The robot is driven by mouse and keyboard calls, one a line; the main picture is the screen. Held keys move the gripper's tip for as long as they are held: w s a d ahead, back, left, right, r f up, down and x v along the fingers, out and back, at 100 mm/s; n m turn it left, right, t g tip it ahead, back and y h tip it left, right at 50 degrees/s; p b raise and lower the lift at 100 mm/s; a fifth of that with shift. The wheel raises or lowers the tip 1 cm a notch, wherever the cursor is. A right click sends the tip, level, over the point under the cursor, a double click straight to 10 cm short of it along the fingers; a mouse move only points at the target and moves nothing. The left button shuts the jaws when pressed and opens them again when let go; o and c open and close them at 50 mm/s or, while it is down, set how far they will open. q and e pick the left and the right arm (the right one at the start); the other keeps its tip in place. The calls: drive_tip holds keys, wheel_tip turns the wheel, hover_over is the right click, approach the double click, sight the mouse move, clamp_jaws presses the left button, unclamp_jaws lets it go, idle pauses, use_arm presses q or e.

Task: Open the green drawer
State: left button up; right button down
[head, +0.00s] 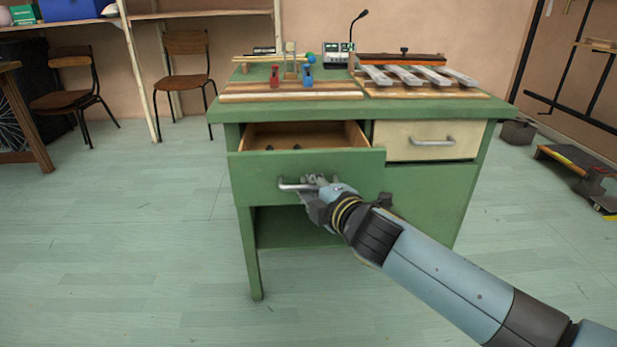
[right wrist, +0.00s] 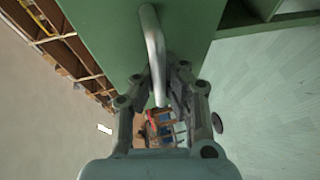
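The green drawer (head: 255,172) is at the left of the green desk (head: 430,195). It stands pulled out, with its wooden inside showing and a few small dark things (head: 290,147) in it. Its metal bar handle (head: 288,186) is on the front. My right gripper (head: 317,184) is at the right part of this handle. In the right wrist view, the handle (right wrist: 153,35) runs between the fingers of my right gripper (right wrist: 164,80), which look closed on it. The green drawer front (right wrist: 105,35) is just beyond. My left gripper is not in view.
A cream drawer (head: 395,142) beside the green one is shut. Chairs (head: 187,75) stand at the back left. The floor in front and to the left is clear.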

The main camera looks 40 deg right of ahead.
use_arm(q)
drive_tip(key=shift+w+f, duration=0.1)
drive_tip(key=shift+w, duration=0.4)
use_arm(e)
drive_tip(key=s+a, duration=0.3)
drive_tip(key=s, duration=0.2)
drive_tip(key=shift+s+a, duration=0.3)
drive_tip(key=shift+s, duration=0.05)
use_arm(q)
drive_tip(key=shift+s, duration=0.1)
use_arm(e)
drive_tip(key=shift+r, duration=0.1)
drive_tip(key=c, duration=1.6)
unclamp_jaws()
drive_tip(key=shift+c, duration=0.2)
drive_tip(key=v, duration=1.2)
